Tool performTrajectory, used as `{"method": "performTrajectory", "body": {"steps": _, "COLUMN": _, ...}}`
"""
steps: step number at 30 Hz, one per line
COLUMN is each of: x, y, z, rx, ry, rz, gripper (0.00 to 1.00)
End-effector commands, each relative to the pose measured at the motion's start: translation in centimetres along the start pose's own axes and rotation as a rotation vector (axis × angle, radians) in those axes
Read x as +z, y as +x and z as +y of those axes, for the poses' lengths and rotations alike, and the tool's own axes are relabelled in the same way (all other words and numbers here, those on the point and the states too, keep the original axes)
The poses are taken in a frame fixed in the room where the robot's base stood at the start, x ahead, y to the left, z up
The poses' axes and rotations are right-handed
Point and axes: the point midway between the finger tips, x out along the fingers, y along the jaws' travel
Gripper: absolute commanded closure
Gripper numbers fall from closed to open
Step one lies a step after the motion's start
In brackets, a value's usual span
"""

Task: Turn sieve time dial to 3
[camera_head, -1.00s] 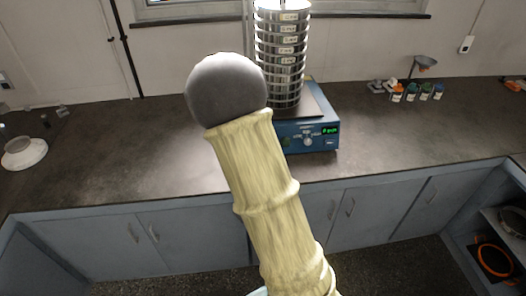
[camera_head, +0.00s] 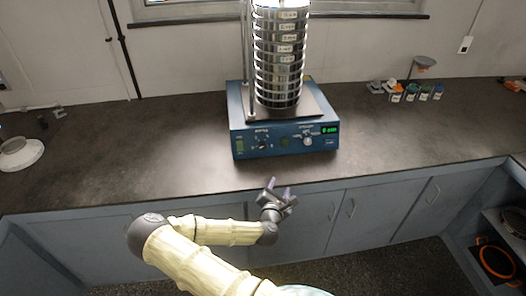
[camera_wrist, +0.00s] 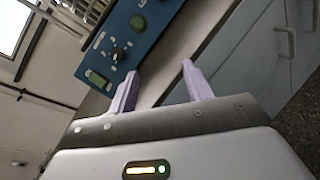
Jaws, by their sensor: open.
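The sieve shaker (camera_head: 285,140) is a blue box on the dark bench with a tall stack of steel sieves (camera_head: 280,60) on top. Its front panel has a dark left dial (camera_head: 262,143), a lighter right dial (camera_head: 307,140) and a green-lit display (camera_head: 330,129). Panel lettering is too small to read. My gripper (camera_head: 280,187) is open and empty, in front of and below the panel, apart from it. In the wrist view my gripper (camera_wrist: 157,82) shows two separated lilac fingers, with the panel's dark dial (camera_wrist: 118,54) beyond the left finger and another knob (camera_wrist: 138,23) further up.
The bench top (camera_head: 130,140) is clear left of the shaker. Several small jars (camera_head: 410,92) and a funnel stand (camera_head: 424,65) are at the back right. A white round dish (camera_head: 20,153) is at the far left. Cabinet doors (camera_head: 375,215) lie below the bench edge.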

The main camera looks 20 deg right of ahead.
Motion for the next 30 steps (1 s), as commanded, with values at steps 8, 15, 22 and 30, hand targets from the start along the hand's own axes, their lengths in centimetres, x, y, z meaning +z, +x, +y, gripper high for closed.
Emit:
{"method": "performTrajectory", "body": {"steps": 8, "x": -1.1, "y": 0.0, "z": 4.7, "rx": 0.306, "ry": -0.377, "rz": -0.059, "gripper": 0.50}}
{"method": "performTrajectory", "body": {"steps": 15, "x": -1.1, "y": -0.1, "z": 5.2, "rx": 0.331, "ry": -0.404, "rz": -0.066, "gripper": 0.50}}
{"method": "performTrajectory", "body": {"steps": 22, "x": -1.1, "y": 0.2, "z": 5.2, "rx": 0.328, "ry": -0.401, "rz": -0.065, "gripper": 0.50}}
{"method": "performTrajectory", "body": {"steps": 30, "x": -1.0, "y": 3.1, "z": 6.3, "rx": 0.328, "ry": -0.398, "rz": -0.065, "gripper": 0.50}}
